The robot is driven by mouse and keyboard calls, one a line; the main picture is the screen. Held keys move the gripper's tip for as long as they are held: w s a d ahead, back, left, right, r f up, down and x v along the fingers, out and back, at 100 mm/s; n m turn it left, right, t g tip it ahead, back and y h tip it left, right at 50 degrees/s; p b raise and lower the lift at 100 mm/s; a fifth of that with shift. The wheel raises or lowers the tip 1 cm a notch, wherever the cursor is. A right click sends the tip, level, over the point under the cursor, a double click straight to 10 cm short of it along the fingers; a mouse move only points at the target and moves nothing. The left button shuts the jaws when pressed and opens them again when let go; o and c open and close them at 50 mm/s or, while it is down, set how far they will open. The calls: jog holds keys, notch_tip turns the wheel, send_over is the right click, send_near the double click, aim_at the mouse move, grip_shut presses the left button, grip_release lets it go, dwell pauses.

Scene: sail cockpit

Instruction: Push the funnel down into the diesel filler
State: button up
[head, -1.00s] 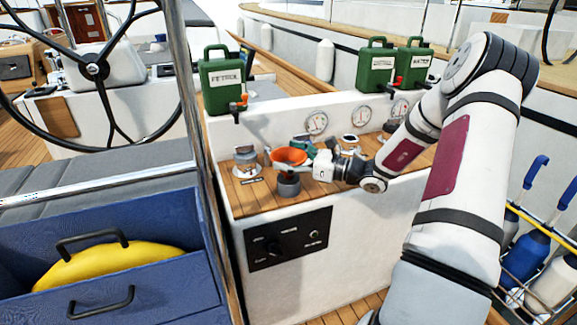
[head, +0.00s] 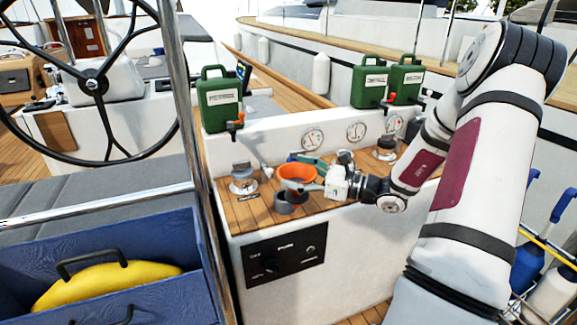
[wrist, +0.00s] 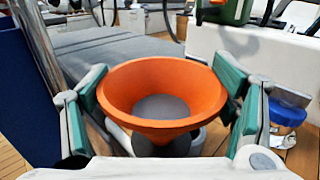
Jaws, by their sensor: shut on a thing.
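The orange funnel (head: 297,172) is above the wooden top of the white console. My gripper (head: 318,175) comes in from the right and is shut on it. In the wrist view the funnel (wrist: 163,85) is level, with green finger pads touching both sides of its rim and a grey inside bottom. A dark grey ring-shaped piece (head: 290,203) is just below and in front of it. Several round fittings stand on this top, including one at left (head: 243,180) and one at right (head: 386,149). Their labels are unreadable, so I cannot tell the diesel filler, nor where the spout sits.
Gauges (head: 313,138) line the upright panel. A steel post (head: 185,110) and a blue locker (head: 150,245) with a yellow thing (head: 110,284) are at left.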

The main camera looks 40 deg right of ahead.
jog(key=s+a+r+p, duration=0.1)
jog(key=s+r+p, duration=0.3)
jog(key=s, duration=0.5)
jog(key=shift+a, duration=0.15)
dwell(1.3)
